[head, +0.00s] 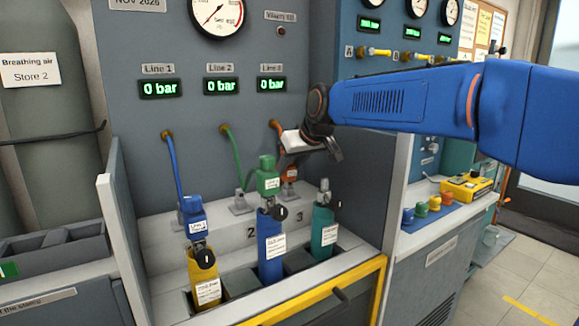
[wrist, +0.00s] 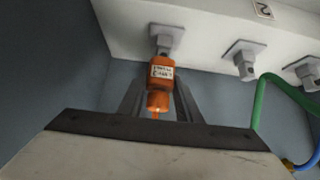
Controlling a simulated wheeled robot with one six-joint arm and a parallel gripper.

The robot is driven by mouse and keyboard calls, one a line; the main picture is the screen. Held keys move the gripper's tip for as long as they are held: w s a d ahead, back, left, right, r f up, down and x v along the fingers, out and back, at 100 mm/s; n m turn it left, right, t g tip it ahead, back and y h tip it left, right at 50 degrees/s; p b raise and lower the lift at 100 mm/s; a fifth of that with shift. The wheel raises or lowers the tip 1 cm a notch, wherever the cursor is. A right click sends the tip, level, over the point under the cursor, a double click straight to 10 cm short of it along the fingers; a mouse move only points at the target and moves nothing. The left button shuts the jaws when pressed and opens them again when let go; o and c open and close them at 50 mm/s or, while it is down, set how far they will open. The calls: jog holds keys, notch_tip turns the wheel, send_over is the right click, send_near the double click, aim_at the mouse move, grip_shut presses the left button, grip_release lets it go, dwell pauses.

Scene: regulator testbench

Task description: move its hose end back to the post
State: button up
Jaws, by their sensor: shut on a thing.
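The orange hose end (wrist: 160,85), with a white label, sits between the fingers of my gripper (wrist: 157,98) in the wrist view. My gripper is shut on it. Its far end meets the grey post (wrist: 166,40) on the white ledge, in line with it; I cannot tell whether it is fully seated. In the head view my gripper (head: 294,158) is at the Line 3 side, and the orange hose end (head: 290,172) shows below it, just above the ledge. The orange hose (head: 274,127) leaves the panel under the Line 3 display and is partly hidden by my gripper.
The blue hose end (head: 194,208) is on the yellow bottle (head: 205,277), and the green hose end (head: 268,180) is on the blue bottle (head: 270,250). The teal bottle (head: 323,236) carries no hose. Two empty posts show in the wrist view. All line displays read 0 bar.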

jog(key=shift+f, duration=0.9)
dwell(0.5)
jog(key=o, duration=1.3)
jog(key=shift+o, duration=0.2)
jog(key=v, duration=1.7)
jog(key=shift+d, duration=0.2)
jog(key=shift+s+r, duration=0.1)
jog(key=shift+s, duration=0.05)
